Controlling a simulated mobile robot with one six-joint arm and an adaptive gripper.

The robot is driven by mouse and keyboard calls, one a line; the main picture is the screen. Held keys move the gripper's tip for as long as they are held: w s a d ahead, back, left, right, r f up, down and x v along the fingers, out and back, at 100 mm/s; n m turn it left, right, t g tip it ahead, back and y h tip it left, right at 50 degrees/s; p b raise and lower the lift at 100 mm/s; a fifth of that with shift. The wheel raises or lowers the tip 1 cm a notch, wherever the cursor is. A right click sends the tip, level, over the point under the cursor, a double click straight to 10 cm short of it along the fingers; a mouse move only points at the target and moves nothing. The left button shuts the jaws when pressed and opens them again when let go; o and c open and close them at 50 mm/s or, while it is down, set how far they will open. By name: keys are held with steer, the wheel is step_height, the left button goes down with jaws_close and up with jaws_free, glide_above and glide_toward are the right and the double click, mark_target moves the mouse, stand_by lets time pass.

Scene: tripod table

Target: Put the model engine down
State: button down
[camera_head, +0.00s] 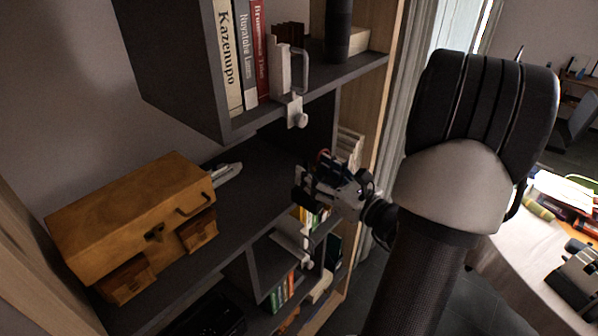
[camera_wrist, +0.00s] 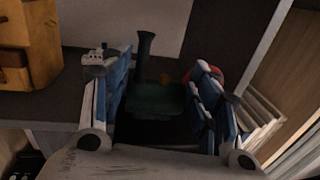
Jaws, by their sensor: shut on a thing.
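The model engine (camera_wrist: 155,98) is dark green with a tall dark chimney and a red round part at its right. It sits between the blue-padded fingers of my gripper (camera_wrist: 163,85) in the wrist view. The gripper is shut on it. In the head view my gripper (camera_head: 318,182) is at the right part of the dark middle shelf (camera_head: 245,200), close to its front edge. The engine is mostly hidden there by the fingers. I cannot tell whether its underside touches the shelf.
A wooden box (camera_head: 130,215) with small open drawers stands on the left of the shelf. The upper shelf holds books (camera_head: 243,55), a bookend (camera_head: 297,80) and a dark cylinder (camera_head: 338,30). The shelf between box and gripper is clear.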

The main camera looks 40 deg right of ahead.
steer(key=w+f, duration=0.1)
steer(key=w, duration=0.4)
steer(key=w+f+p, duration=0.1)
steer(key=w, duration=0.4)
steer(key=w+d+f+p, duration=0.1)
steer(key=w, duration=0.4)
steer(key=shift+w+d+f, duration=0.1)
steer(key=shift+f, duration=0.1)
steer(key=c, duration=0.6)
jaws_free()
steer(key=shift+f, duration=0.1)
steer(key=s, duration=0.4)
steer(key=s+b, duration=0.1)
steer(key=s, duration=0.3)
steer(key=s+a, duration=0.1)
steer(key=s, duration=0.3)
steer(key=shift+s, duration=0.1)
